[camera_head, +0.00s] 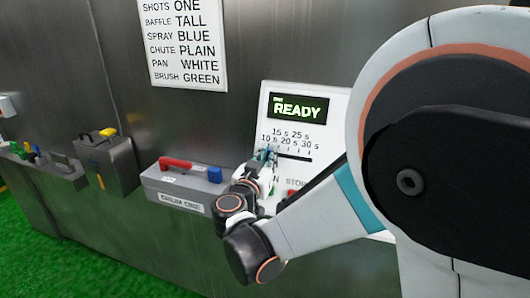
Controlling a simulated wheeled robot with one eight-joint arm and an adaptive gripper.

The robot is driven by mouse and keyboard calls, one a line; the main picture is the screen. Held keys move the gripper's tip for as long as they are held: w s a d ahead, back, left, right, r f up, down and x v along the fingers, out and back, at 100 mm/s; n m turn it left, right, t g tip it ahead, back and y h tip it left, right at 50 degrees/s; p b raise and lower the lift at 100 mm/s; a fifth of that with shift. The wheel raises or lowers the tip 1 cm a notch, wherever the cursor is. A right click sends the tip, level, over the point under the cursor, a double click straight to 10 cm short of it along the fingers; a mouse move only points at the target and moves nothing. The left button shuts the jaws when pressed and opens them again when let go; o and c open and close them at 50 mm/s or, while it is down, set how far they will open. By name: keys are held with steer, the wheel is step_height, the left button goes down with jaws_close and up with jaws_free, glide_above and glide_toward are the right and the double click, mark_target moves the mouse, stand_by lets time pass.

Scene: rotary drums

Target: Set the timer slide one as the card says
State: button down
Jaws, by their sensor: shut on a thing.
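A dark slot (297,157) runs under the marks. My gripper (267,159) is at the left part of the slot, near the 10 s mark, and is shut on the slide knob, which it mostly hides. The card (183,42) on the wall lists SHOTS ONE, BAFFLE TALL, SPRAY BLUE, CHUTE PLAIN, PAN WHITE and BRUSH GREEN; its top is cut off.
A grey box (170,190) with a red handle (176,164) and a blue block (214,174) stands left of my gripper. A dark bin (106,165) and a tray (45,170) sit farther left. My arm covers the right side and part of the panel's lower buttons.

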steer(key=shift+s+d, duration=0.25)
steer(key=shift+d, duration=0.45)
steer(key=shift+s+d, duration=0.25)
steer(key=shift+d, duration=0.4)
steer(key=shift+s+d, duration=0.25)
steer(key=shift+d, duration=0.45)
steer(key=c, duration=1.6)
jaws_free()
